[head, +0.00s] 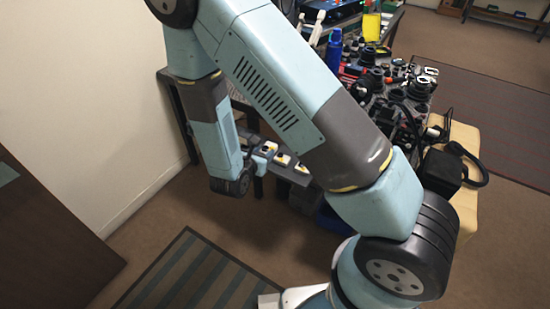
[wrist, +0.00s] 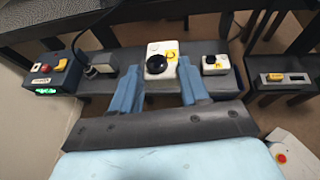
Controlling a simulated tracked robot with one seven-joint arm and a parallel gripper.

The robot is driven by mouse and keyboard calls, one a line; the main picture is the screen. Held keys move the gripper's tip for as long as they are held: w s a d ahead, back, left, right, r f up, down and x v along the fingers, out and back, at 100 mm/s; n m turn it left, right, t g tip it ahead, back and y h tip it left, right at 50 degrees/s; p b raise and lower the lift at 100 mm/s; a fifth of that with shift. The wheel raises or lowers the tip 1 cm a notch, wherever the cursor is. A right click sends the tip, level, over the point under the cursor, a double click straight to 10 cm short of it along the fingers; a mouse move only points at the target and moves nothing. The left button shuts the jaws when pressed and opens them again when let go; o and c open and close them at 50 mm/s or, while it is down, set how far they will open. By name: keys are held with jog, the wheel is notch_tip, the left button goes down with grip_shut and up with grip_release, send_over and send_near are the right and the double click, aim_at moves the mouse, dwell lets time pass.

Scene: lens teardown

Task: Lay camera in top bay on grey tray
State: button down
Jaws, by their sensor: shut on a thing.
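My gripper (wrist: 159,68) reaches forward in the wrist view, its two blue fingers on either side of a white box (wrist: 153,48) with a round black part and a yellow mark. I take this box as the thing held; small gaps seem to show beside it. The box is over or on a long dark grey strip (wrist: 105,90); contact beneath is hidden. I cannot tell whether it is the camera, nor make out a tray with a top bay. In the head view the grey strip (head: 258,139) lies beside my wrist; the fingertips are not clear there.

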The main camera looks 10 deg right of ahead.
jog(key=w+f, duration=0.3)
jog(key=w, duration=0.1)
jog(key=w+a+f, duration=0.1)
jog(key=w+f, duration=0.2)
jog(key=w, duration=0.1)
jog(key=w+f, duration=0.3)
jog(key=w, duration=0.1)
jog(key=shift+w+a+f, duration=0.2)
jog(key=shift+w+f, duration=0.15)
jog(key=shift+f, duration=1.6)
jog(key=c, duration=0.6)
grip_release()
jog(key=shift+o, duration=0.2)
jog(key=shift+a, duration=0.1)
